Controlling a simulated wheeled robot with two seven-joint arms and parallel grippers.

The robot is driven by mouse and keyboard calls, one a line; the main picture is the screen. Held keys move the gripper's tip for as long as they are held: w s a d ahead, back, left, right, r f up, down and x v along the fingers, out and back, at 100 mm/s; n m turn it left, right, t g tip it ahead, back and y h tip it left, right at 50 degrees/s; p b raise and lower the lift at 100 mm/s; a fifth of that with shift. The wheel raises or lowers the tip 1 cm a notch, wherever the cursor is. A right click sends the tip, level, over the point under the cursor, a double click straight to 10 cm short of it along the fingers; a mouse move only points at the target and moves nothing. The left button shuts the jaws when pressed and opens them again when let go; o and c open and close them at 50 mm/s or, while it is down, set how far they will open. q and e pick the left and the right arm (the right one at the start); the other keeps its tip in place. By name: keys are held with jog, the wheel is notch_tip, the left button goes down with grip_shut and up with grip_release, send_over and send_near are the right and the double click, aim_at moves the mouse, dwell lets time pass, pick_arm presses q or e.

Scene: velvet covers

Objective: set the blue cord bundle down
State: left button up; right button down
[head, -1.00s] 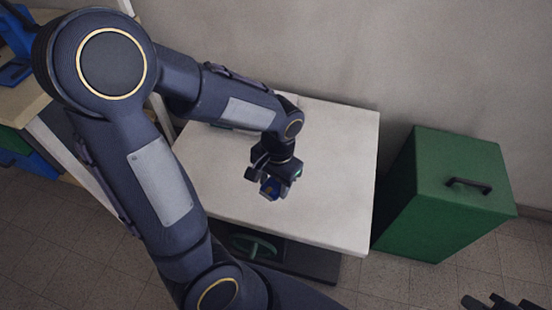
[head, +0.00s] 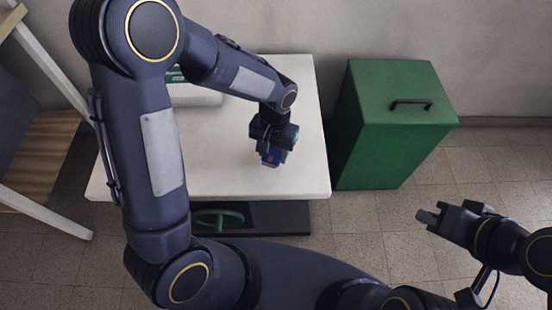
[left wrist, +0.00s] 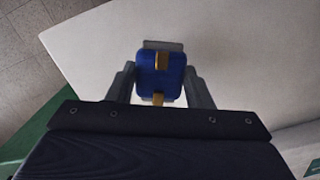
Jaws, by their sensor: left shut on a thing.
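The blue cord bundle (head: 270,158) is a small dark blue block with a gold band. It also shows in the left wrist view (left wrist: 174,78), between the two grey fingers. My left gripper (head: 271,149) is shut on it, over the white table (head: 300,178), right of the table's middle. I cannot tell whether the bundle touches the tabletop. My right gripper (head: 446,217) is at the lower right, over the floor and away from the table; its jaw opening is unclear.
A white thing with a green label (head: 198,95) is at the table's back left, partly hidden by my arm. A green cabinet (head: 385,140) with a black handle stands to the right of the table. The tabletop around the bundle is clear. A green handwheel (head: 217,218) is below the table.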

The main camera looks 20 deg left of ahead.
aim_at(276, 160)
pick_arm(q)
jog(key=shift+w+d+f+b, duration=0.2)
jog(key=shift+f+b, duration=0.1)
jog(key=shift+f, duration=0.7)
jog(key=shift+w+d+f+b, duration=0.15)
jog(key=shift+f+b, duration=0.15)
jog(key=shift+f, duration=0.7)
jog(key=shift+s+f, duration=0.1)
jog(key=shift+f+b, duration=0.4)
jog(key=o, duration=0.9)
jog(key=shift+o, duration=0.2)
jog(key=shift+r, duration=0.1)
